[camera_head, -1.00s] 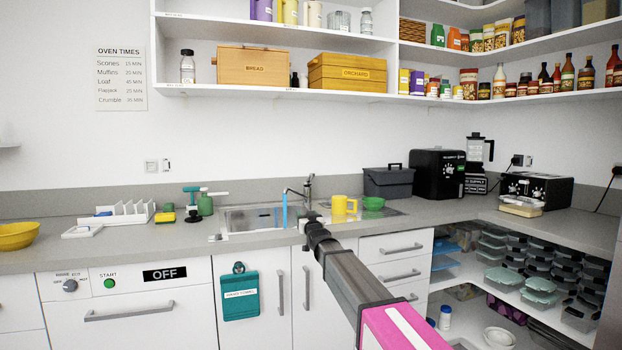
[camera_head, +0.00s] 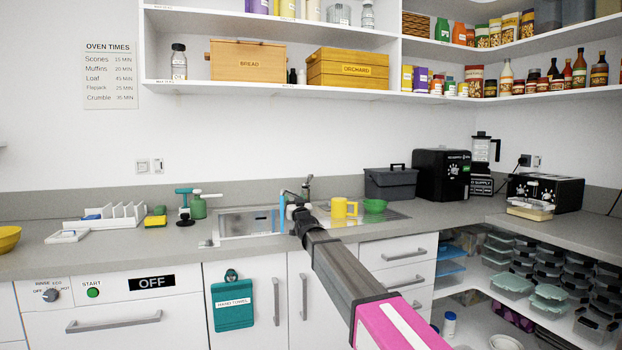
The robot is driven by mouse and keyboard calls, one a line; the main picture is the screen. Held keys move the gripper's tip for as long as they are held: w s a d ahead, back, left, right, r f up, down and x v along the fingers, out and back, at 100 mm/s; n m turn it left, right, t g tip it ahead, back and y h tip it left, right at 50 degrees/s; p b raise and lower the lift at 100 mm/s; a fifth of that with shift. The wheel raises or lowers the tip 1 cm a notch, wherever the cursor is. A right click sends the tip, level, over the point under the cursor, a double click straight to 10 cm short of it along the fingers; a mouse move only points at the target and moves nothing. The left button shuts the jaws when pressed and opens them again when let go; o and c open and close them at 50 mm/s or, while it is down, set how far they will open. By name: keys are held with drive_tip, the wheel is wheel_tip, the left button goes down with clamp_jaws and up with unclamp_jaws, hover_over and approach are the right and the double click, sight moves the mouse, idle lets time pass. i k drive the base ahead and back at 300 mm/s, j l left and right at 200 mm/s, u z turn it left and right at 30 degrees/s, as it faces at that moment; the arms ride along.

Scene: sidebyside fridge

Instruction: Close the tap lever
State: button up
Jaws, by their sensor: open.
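The tap (camera_head: 307,187) stands at the back of the sink (camera_head: 250,222), its spout reaching left. A blue stream of water (camera_head: 282,212) falls from the spout into the basin. The lever at the tap's top is too small to tell its exact position. My gripper (camera_head: 298,211) is at the sink's front edge, in front of and below the tap in the picture. Its fingers are small and partly hidden by my own wrist. It looks empty, and I cannot tell whether it touches the tap.
A yellow mug (camera_head: 343,208) and a green bowl (camera_head: 375,205) stand right of the tap. A shelf (camera_head: 270,89) with boxes hangs above.

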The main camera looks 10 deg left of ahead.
sight(309, 177)
drive_tip(key=i, duration=1.25)
